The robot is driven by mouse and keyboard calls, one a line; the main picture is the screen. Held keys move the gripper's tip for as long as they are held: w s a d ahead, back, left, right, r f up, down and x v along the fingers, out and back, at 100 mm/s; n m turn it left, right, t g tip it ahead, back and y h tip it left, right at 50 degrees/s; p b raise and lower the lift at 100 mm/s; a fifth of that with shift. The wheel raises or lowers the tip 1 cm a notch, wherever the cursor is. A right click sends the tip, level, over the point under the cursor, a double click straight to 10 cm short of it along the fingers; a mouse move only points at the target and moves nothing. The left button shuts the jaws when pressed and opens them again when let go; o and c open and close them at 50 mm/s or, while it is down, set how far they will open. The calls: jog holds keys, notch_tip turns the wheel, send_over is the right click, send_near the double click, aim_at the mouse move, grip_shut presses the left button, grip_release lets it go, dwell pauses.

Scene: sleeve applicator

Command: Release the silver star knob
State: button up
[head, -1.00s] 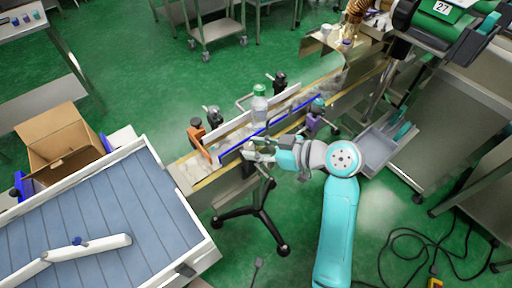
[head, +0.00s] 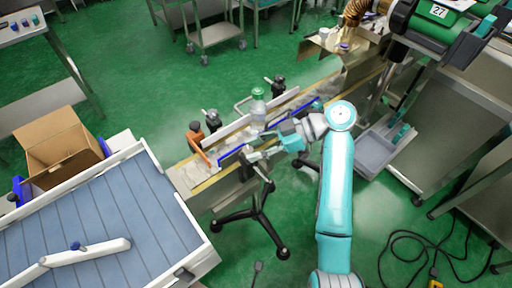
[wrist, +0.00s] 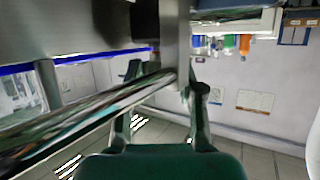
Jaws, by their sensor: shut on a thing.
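My gripper (head: 251,156) is at the near side of the bottling conveyor, beside the blue-edged guide rail (head: 231,155). In the wrist view its two dark fingers (wrist: 165,85) stand either side of a shiny silver rod (wrist: 110,103) that meets an upright silver post (wrist: 175,45). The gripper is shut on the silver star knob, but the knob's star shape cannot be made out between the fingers. In the head view the knob is too small and covered to tell.
A clear bottle (head: 257,112) with a green cap stands on the conveyor. An orange clamp (head: 197,143) and black knobs (head: 212,118) line the far rail. A black-footed stand (head: 262,222) is below. A blue-grey belt table (head: 90,225) and open cardboard box (head: 60,148) are at left.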

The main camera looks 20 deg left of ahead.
dwell(0.3)
jog(key=o, duration=1.1)
jog(key=shift+o, duration=0.2)
jog(key=shift+r, duration=0.1)
notch_tip(320, 180, up, 10)
